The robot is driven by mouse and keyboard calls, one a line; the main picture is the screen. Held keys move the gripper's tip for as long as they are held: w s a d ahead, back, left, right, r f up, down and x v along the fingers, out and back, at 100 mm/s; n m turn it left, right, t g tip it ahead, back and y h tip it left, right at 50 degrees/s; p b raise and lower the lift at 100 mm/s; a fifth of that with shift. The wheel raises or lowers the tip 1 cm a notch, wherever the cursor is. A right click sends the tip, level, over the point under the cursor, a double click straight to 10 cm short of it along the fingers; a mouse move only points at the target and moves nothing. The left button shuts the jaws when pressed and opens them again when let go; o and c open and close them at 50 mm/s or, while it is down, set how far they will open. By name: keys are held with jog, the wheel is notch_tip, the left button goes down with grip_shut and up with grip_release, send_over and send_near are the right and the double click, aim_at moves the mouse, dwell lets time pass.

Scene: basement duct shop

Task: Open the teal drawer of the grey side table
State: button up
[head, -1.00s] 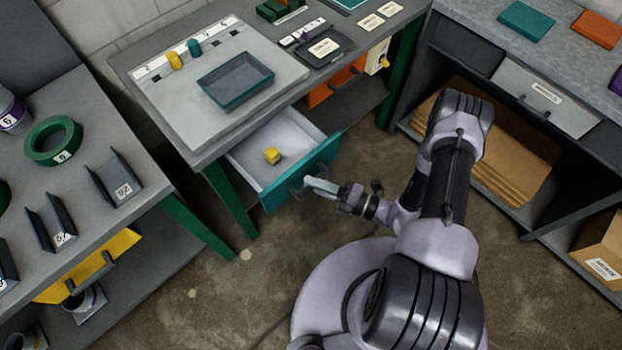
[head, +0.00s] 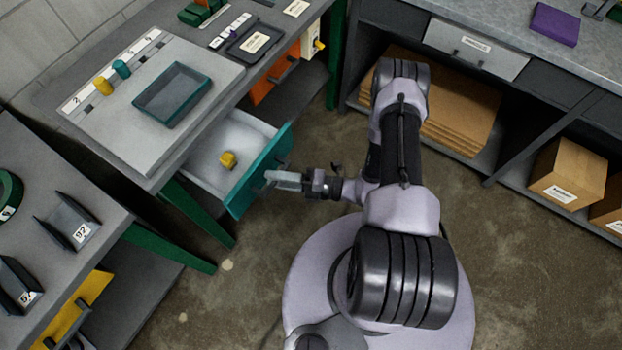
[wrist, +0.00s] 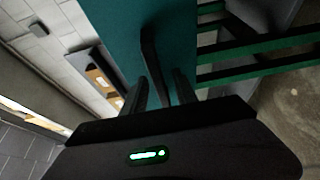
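The teal drawer (head: 258,170) of the grey side table (head: 150,165) stands pulled out, its pale inside in view. A small yellow block (head: 228,159) lies in it. My gripper (head: 272,178) is at the drawer's front. In the wrist view the teal front (wrist: 120,35) fills the upper middle, and its dark handle (wrist: 150,55) stands between my two fingers (wrist: 160,90). The fingers look apart, with teal showing between the handle and the right finger. Where the handle meets the fingers lower down is hard to see.
A teal tray (head: 172,118) and yellow and teal pegs stand on the table top. An orange drawer (head: 272,82) is further right. A workbench (head: 440,20) with cardboard below stands behind my arm. Another grey table (head: 55,185) is at left. Floor is clear around my base.

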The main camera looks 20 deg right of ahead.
jog(key=p+v, duration=0.2)
jog(key=v, duration=1.5)
jog(key=shift+s+d, duration=0.1)
jog(key=w+a+r+n+g+h, duration=0.25)
jog(key=r+n+g, duration=0.25)
jog(key=r+n, duration=0.55)
jog(key=w+a+r+n+g+h, duration=0.15)
jog(key=r+n+g+h, duration=0.35)
jog(key=r+n, duration=0.6)
jog(key=s+a+r+n+t+h, duration=0.2)
jog(key=s+a+r+n+t, duration=0.1)
jog(key=r+n, duration=0.5)
jog(key=s+a+r+n+t+h, duration=0.3)
jog(key=a+r+n, duration=0.2)
jog(key=r+n, duration=0.4)
jog(key=shift+s+r, duration=0.25)
jog(key=shift+r, duration=0.25)
